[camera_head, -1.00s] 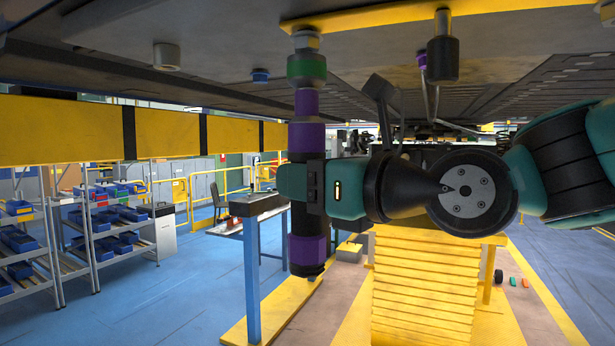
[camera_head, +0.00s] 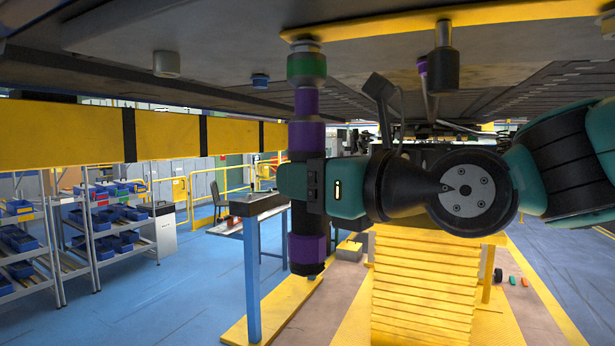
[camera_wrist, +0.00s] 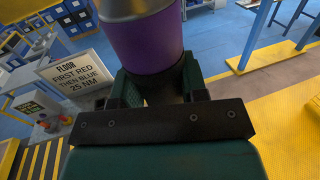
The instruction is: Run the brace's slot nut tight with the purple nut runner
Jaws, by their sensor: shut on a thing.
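The purple nut runner (camera_head: 305,105) stands upright, with a dark socket end banded in green at its top. My gripper (camera_head: 308,187) is shut around its middle; the wrist view also shows the purple body (camera_wrist: 155,45) between the fingers. The yellow brace (camera_head: 400,22) lies flat under the dark underbody overhead. A grey nut (camera_head: 305,46) shows as a thin sliver between the brace and the socket. The socket's top is at the nut and appears to cover most of it; how it seats inside is hidden.
A dark cylinder (camera_head: 443,70) hangs from the brace's right part, close to my wrist. A blue plug (camera_head: 261,80) and a grey plug (camera_head: 166,60) hang at left. A yellow beam (camera_head: 60,130) crosses at left. A sign (camera_wrist: 72,75) reads "FLOOR FIRST RED THEN BLUE 25 NM".

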